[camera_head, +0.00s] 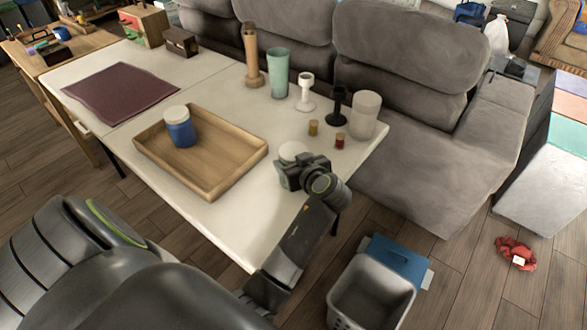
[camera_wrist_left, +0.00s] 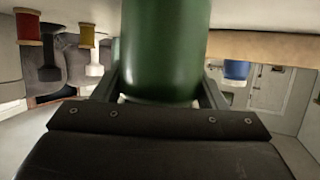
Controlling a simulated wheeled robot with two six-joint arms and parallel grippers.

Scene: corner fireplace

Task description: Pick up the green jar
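The green jar (camera_wrist_left: 165,50) fills the middle of the left wrist view, close to the palm and between the two fingers. In the head view only its pale lid (camera_head: 292,150) clearly shows; my left gripper (camera_head: 303,172) hides most of its body. The jar is at the table's front right part. In the left wrist view the fingers of my left gripper (camera_wrist_left: 160,92) lie along both sides of the jar. Whether they press on it or leave a small gap cannot be told. My right gripper is out of view.
A wooden tray (camera_head: 222,178) with a blue jar (camera_head: 180,130) is to the left on the white table (camera_head: 225,217). Small spools (camera_head: 313,128), a black goblet (camera_head: 337,108) and a pale cup (camera_head: 365,115) stand behind the gripper. A grey bin (camera_head: 372,292) is on the floor.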

